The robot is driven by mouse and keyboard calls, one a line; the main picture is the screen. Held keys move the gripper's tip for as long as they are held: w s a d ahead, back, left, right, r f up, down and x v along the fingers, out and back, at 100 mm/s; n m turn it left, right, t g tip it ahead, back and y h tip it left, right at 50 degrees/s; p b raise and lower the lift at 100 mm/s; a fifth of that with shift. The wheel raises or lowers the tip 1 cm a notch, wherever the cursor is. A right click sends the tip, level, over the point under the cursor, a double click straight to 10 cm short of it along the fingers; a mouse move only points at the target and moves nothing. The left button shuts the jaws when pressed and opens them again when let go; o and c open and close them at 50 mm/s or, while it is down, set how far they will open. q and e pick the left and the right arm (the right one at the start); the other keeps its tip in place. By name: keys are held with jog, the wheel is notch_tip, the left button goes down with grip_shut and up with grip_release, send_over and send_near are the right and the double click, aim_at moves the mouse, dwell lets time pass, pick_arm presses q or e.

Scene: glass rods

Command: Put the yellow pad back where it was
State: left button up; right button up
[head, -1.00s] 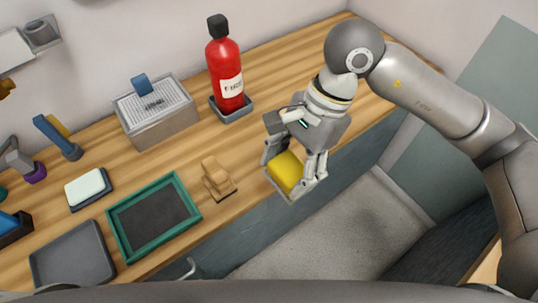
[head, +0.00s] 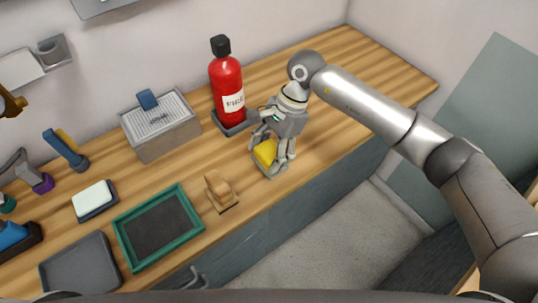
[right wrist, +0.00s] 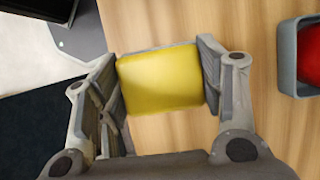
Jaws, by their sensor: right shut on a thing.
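The yellow pad (head: 265,152) is between the fingers of my right gripper (head: 273,160), over the wooden counter near its front edge. In the right wrist view the yellow pad (right wrist: 160,80) fills the space between the two fingers, with a thin grey edge along its far side. My right gripper (right wrist: 168,88) is shut on it. A grey piece shows under the pad in the head view; I cannot tell whether it touches the counter. My left gripper is not in view.
A red fire extinguisher (head: 228,92) stands in a grey holder (head: 236,127) just behind the gripper. A wooden block (head: 220,189), a green-rimmed tray (head: 128,246) and a grey box (head: 165,140) are to the left. The counter (head: 345,65) is clear toward the back right.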

aim_at(269, 158)
jog(key=shift+w+a+f, duration=0.1)
jog(key=shift+w+f, duration=0.1)
jog(key=shift+f, duration=0.05)
notch_tip(269, 158, down, 3)
jog(key=shift+r+p, duration=0.1)
jog(key=shift+p, duration=0.65)
jog(key=shift+f+b, duration=0.4)
jog(key=o, duration=1)
jog(key=shift+r, duration=0.1)
jog(key=shift+r+p, duration=0.1)
jog(key=shift+p, duration=0.2)
jog(key=b+v, duration=0.3)
jog(key=v, duration=0.9)
